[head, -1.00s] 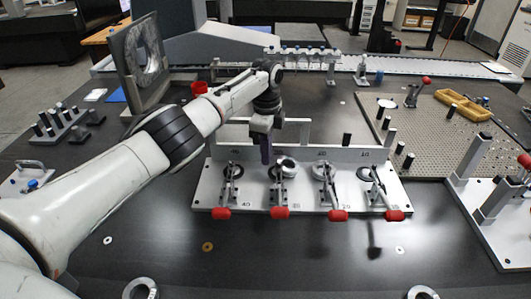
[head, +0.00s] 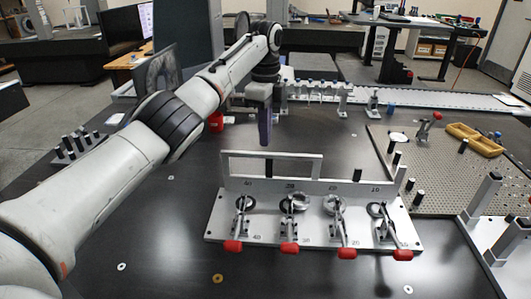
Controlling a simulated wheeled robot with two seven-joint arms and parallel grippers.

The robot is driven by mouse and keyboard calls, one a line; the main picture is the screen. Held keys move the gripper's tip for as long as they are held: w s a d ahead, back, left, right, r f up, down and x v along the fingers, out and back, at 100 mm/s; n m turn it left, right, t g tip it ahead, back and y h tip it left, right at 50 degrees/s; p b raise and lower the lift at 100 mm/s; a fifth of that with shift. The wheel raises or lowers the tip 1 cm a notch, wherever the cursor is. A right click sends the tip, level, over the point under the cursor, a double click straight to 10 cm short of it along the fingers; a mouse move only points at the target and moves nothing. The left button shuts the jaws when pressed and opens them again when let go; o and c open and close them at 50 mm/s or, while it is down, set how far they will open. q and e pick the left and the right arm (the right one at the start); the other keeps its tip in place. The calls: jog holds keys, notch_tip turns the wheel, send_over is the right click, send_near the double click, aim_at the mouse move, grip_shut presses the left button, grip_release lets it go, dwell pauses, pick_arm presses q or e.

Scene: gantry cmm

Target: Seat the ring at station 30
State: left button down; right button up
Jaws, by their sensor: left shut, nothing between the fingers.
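The white fixture (head: 225,225) stands on the dark table with a row of clamp stations, each with a red-handled toggle clamp. The second label from the left appears to read 30. At that station a silver ring (head: 301,201) shows behind the clamp (head: 291,229); whether it sits flat or fully seated I cannot tell. My left gripper (head: 265,143) points down, shut and empty, in the air behind and above the fixture's left half, apart from the ring. My right gripper is out of view.
A perforated plate (head: 450,185) with posts and yellow trays (head: 474,139) lies at right. A rail with small fixtures (head: 318,91) runs behind. Small washers, one brass (head: 217,278), lie at the front. Dark table left of the fixture is mostly clear.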

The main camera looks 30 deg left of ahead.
pick_arm(q)
notch_tip(320, 180, up, 3)
jog(key=shift+f, duration=0.1)
jog(key=c, duration=2)
grip_release()
jog(key=shift+c, duration=0.2)
jog(key=o, duration=0.4)
jog(key=shift+w+d+f, duration=0.1)
jog(key=shift+d+f, duration=0.1)
jog(key=shift+f, duration=0.2)
jog(key=d+f+n, duration=0.1)
jog(key=f+n+p, duration=0.1)
jog(key=f, duration=0.1)
jog(key=d+f+n+t, duration=0.1)
jog(key=shift+w+d+f, duration=0.25)
jog(key=shift+d+f, duration=0.05)
jog(key=shift+f, duration=0.05)
jog(key=d+f+n, duration=0.1)
jog(key=f, duration=0.1)
jog(key=d+f+n+h, duration=0.1)
jog(key=d+f, duration=0.1)
jog(key=s+d+f+n+t+h+p, duration=0.1)
jog(key=d+n, duration=0.1)
jog(key=shift+d+f, duration=0.25)
jog(key=shift+f, duration=0.15)
jog(key=shift+s+d+f+n, duration=0.2)
jog(key=shift+d+n, duration=0.1)
